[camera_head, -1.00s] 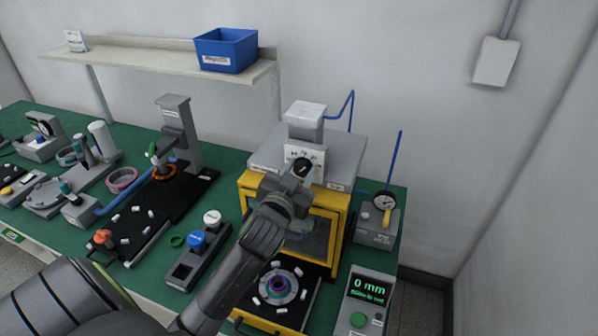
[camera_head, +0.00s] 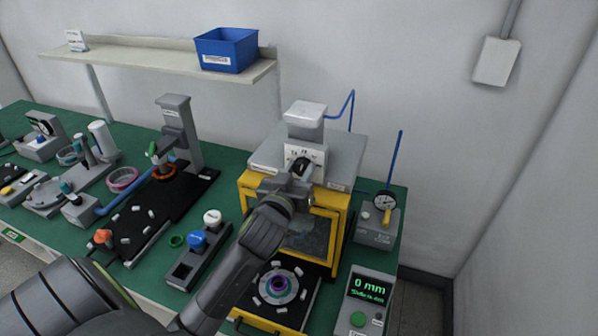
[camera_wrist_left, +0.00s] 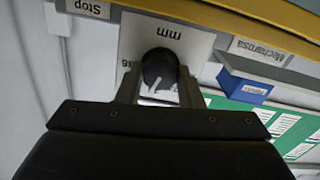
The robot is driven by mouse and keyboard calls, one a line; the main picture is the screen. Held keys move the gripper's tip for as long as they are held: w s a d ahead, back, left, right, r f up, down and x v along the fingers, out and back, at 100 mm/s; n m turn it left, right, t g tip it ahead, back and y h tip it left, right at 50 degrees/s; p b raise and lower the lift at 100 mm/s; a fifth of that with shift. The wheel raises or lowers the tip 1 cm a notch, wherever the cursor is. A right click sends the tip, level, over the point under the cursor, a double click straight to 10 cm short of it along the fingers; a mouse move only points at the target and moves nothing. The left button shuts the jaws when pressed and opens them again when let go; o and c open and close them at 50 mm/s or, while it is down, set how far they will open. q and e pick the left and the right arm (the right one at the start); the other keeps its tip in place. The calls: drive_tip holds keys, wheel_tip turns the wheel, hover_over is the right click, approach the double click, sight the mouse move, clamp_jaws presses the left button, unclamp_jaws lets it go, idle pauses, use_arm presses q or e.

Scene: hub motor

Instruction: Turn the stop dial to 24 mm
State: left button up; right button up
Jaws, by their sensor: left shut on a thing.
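The stop dial is a black knob (camera_head: 302,168) on a white scale plate (camera_head: 318,156) at the front of the yellow-framed press (camera_head: 246,196). In the left wrist view the knob (camera_wrist_left: 160,70) sits between the two fingers, with a light pointer mark on it. My left gripper (camera_head: 300,184) is at the dial, and its fingers (camera_wrist_left: 159,88) are shut on the knob. "mm" shows on the plate; most numbers are hidden or too small to read. The display (camera_head: 370,288) reads 0 mm. My right gripper is not in view.
A ring of white pieces on a round fixture (camera_head: 279,287) lies below the press. A blue bin (camera_head: 226,50) sits on the shelf.

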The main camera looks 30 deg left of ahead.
use_arm(q)
drive_tip(key=n, duration=0.5)
drive_tip(key=shift+f+n, duration=0.1)
drive_tip(key=shift+n, duration=0.2)
drive_tip(key=n+b, duration=0.1)
drive_tip(key=n, duration=0.4)
drive_tip(key=shift+a, duration=0.1)
drive_tip(key=shift+n, duration=0.4)
drive_tip(key=o, duration=1)
drive_tip(key=shift+c, duration=0.2)
drive_tip(key=shift+s, duration=0.1)
